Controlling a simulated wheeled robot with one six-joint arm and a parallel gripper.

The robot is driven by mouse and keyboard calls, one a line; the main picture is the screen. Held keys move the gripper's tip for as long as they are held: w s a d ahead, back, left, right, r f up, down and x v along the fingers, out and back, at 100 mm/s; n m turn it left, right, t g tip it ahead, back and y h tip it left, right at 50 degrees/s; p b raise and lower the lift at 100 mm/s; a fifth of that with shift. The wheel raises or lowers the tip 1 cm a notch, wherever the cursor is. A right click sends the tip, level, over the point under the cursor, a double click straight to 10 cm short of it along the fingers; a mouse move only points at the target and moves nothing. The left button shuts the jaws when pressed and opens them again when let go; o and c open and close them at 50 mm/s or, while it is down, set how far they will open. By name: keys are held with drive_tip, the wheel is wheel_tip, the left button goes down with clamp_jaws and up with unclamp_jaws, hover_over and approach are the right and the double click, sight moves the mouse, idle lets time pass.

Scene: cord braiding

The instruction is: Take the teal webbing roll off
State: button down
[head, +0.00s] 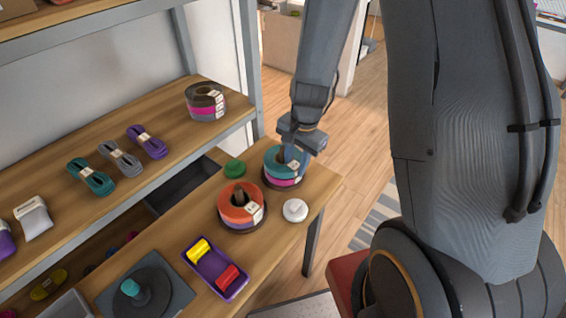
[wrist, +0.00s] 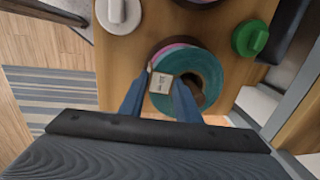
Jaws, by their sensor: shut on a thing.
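The teal webbing roll (head: 277,158) is the top roll of a stack near the table's right end, with a pink roll (head: 284,182) under it. A dark post shows in the stack's centre. In the wrist view the teal roll (wrist: 203,65) shows from above, with a white label on its near left side. My gripper (head: 291,153) points down at the stack and is shut on the teal roll. Its two blue fingers (wrist: 161,82) straddle the roll's labelled wall. I cannot tell whether the teal roll is lifted clear of the pink one.
A second stack with an orange roll (head: 236,198) stands to the left. A white knob-like piece (head: 295,210) and a green one (head: 235,168) lie close by. A purple tray (head: 215,270) is nearer the front. A shelf (head: 170,125) rises behind left.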

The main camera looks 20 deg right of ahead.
drive_tip(key=shift+w+r+p, duration=0.25)
drive_tip(key=shift+r+p, duration=0.25)
drive_tip(key=shift+r, duration=0.1)
drive_tip(key=shift+s+d+f, duration=0.1)
drive_tip(key=shift+s+d, duration=0.05)
drive_tip(key=shift+s, duration=0.4)
idle(0.7)
drive_tip(key=shift+r+p, duration=4.05)
